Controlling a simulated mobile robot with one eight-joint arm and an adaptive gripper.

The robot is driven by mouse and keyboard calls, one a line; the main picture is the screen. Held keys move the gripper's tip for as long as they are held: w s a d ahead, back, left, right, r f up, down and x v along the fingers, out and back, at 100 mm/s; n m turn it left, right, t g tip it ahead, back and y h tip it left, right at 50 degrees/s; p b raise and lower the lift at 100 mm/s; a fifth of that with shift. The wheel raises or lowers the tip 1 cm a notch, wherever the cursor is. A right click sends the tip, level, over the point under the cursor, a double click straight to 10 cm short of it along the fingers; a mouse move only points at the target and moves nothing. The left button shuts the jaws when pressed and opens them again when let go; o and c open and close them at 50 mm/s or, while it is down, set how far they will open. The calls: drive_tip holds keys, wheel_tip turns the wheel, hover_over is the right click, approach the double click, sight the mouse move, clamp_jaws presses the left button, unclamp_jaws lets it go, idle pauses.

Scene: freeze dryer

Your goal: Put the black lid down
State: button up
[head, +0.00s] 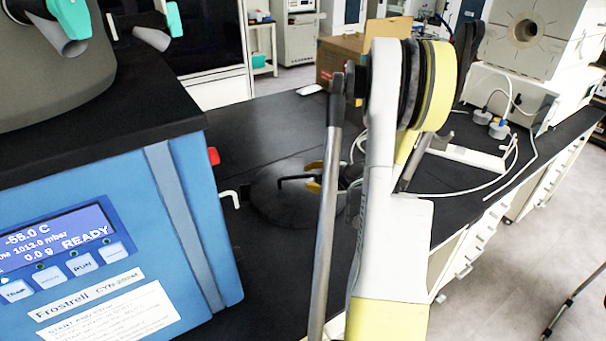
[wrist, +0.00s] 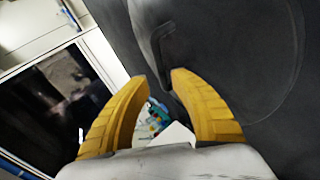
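The black lid (head: 268,205) is a dark round disc over the black bench, right of the blue freeze dryer. It appears flat and low at the bench top; I cannot tell for sure whether it touches. Its thin black handle (head: 290,180) reaches toward my gripper (head: 315,177). In the wrist view the lid (wrist: 265,70) fills the right side, and its handle (wrist: 158,45) runs down toward the gap between the yellow fingertips (wrist: 160,75). The fingertips stand apart with space around the handle. My arm hides part of the bench behind.
The blue freeze dryer (head: 110,235) stands close on the left, with a red knob (head: 213,156) and a white tap (head: 231,198) on its side. A cardboard box (head: 340,58) and white tubing (head: 470,192) lie beyond. Bench behind the lid is clear.

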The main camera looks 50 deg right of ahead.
drive_tip(key=p+v, duration=0.1)
drive_tip(key=v, duration=0.4)
drive_tip(key=shift+s+a, duration=0.1)
drive_tip(key=shift+s, duration=0.1)
